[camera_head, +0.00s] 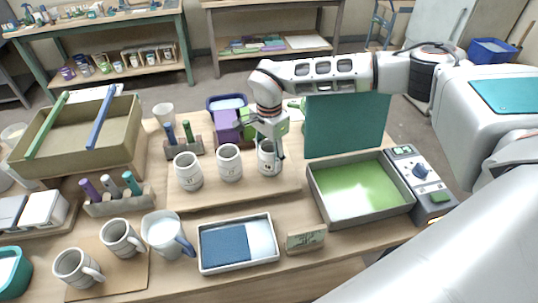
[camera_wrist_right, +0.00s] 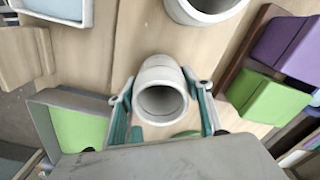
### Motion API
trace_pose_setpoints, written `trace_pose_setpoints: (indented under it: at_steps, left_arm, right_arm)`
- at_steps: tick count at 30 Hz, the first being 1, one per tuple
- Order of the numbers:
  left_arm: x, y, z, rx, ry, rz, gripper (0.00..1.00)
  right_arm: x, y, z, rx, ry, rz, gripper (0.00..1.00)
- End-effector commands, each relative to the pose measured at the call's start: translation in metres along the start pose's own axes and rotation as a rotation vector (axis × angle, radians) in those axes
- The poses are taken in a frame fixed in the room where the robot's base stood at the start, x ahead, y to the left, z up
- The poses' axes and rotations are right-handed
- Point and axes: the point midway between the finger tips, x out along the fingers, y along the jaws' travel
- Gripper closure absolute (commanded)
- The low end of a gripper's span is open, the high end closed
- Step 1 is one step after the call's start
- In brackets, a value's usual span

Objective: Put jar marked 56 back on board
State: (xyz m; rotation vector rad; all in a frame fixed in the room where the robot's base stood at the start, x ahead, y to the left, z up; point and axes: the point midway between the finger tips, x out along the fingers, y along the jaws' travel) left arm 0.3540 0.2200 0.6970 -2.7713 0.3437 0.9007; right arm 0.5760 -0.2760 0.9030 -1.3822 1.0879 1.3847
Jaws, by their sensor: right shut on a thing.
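My right gripper (camera_head: 270,148) is shut on a grey-white jar (camera_head: 267,163) at the right end of the wooden board (camera_head: 235,197). In the right wrist view the jar (camera_wrist_right: 161,92) sits between the two teal fingers, its open mouth facing the camera. The jar looks upright; I cannot tell whether its base touches the board. Two similar jars stand on the board to its left, a middle one (camera_head: 229,163) and a left one (camera_head: 188,172). Their marks are too small to read, and the held jar's number is not legible. My left gripper is out of view.
A tray with a green bottom (camera_head: 358,190) and an upright dark green panel (camera_head: 345,125) are right of the board. Purple and green blocks (camera_head: 228,122) stand behind it. A blue-and-white tray (camera_head: 238,243) and several mugs are in front. The board's front strip is bare.

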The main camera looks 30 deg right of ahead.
Motion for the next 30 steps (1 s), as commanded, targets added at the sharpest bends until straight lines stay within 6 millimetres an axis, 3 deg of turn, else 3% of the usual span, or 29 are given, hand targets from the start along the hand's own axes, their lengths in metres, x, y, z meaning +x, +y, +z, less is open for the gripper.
trace_pose_setpoints:
  at_steps: [10,11,12,13,23,30]
  left_arm:
    - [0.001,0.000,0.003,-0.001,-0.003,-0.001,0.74]
    - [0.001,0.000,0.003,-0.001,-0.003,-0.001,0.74]
    - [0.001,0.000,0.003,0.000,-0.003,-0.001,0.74]
    - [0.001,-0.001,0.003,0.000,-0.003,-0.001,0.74]
    - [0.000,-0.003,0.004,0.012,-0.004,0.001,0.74]
    - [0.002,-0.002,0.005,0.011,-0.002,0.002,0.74]
  right_arm:
    - [0.002,-0.001,0.000,0.000,0.000,-0.002,0.81]
    - [0.003,0.000,0.000,0.000,0.000,-0.001,0.48]
    - [0.003,0.000,0.000,0.000,0.000,-0.001,0.38]
    - [0.003,0.000,0.000,0.000,0.000,-0.001,0.34]
    - [0.002,-0.001,0.000,0.000,0.000,-0.001,0.34]
    - [-0.023,-0.002,-0.001,0.000,0.001,-0.006,0.34]
